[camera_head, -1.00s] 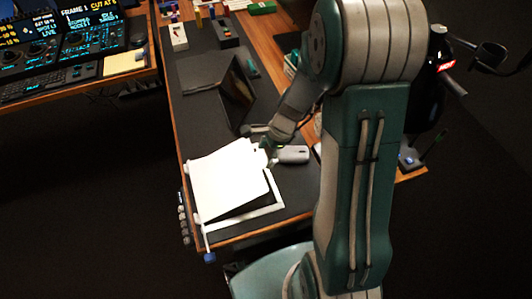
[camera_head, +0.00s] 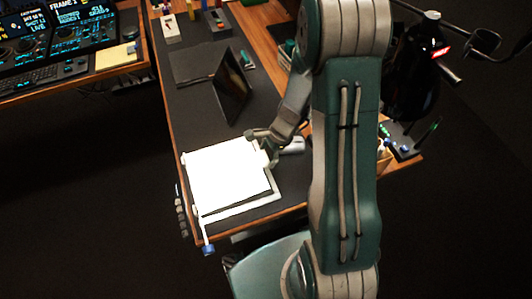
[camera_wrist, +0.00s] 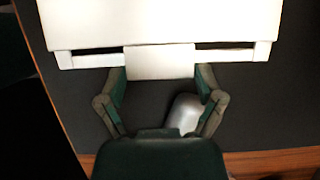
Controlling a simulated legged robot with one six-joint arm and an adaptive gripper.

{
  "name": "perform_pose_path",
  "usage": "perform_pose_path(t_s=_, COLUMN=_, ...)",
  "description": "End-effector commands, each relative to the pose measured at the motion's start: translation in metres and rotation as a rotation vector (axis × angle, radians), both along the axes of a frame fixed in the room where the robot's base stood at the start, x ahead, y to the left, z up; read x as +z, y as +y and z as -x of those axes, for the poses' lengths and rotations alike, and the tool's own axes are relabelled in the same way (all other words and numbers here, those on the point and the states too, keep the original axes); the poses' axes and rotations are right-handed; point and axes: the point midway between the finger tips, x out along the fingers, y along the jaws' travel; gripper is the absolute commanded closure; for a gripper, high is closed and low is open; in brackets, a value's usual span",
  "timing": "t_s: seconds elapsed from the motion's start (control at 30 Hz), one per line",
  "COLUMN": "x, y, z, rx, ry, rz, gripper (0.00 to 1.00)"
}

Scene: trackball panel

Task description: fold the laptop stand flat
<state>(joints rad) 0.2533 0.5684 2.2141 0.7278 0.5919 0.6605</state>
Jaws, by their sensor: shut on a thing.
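The white laptop stand (camera_head: 228,178) lies near the front end of the dark desk mat. Its plate lies low over its base frame, close to flat, with a thin frame strip showing along the front. My gripper (camera_head: 267,148) is at the stand's right edge. In the wrist view the stand (camera_wrist: 165,22) fills the top, and my gripper (camera_wrist: 160,74) has a finger on each side of the wide tab at its edge, shut on it. Narrow dark gaps show between plate and frame beside the tab. The far side of the stand is out of the wrist view.
A grey mouse (camera_head: 292,145) lies just right of my gripper and also shows between the fingers in the wrist view (camera_wrist: 183,114). A dark angled panel (camera_head: 232,92) stands farther back. A blue-tipped knob (camera_head: 207,249) hangs at the desk's front corner.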

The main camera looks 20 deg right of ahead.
Motion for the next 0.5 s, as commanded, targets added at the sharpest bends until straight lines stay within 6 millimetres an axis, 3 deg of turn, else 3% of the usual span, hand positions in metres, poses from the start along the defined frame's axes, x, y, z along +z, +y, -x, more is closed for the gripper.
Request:
perform_pose_path(t_s=0.03, x=0.0008, y=-0.0024, z=-0.0025, rx=-0.003, ry=-0.007, rz=0.006, gripper=0.76)
perform_pose_path(t_s=0.07, x=0.0009, y=-0.0025, z=-0.0026, rx=-0.002, ry=-0.008, rz=0.005, gripper=0.06)
perform_pose_path(t_s=0.1, x=0.001, y=-0.0026, z=-0.0026, rx=-0.002, ry=-0.008, rz=0.005, gripper=0.0)
perform_pose_path(t_s=0.5, x=0.0024, y=-0.0012, z=-0.0013, rx=-0.001, ry=-0.005, rz=0.003, gripper=0.0)
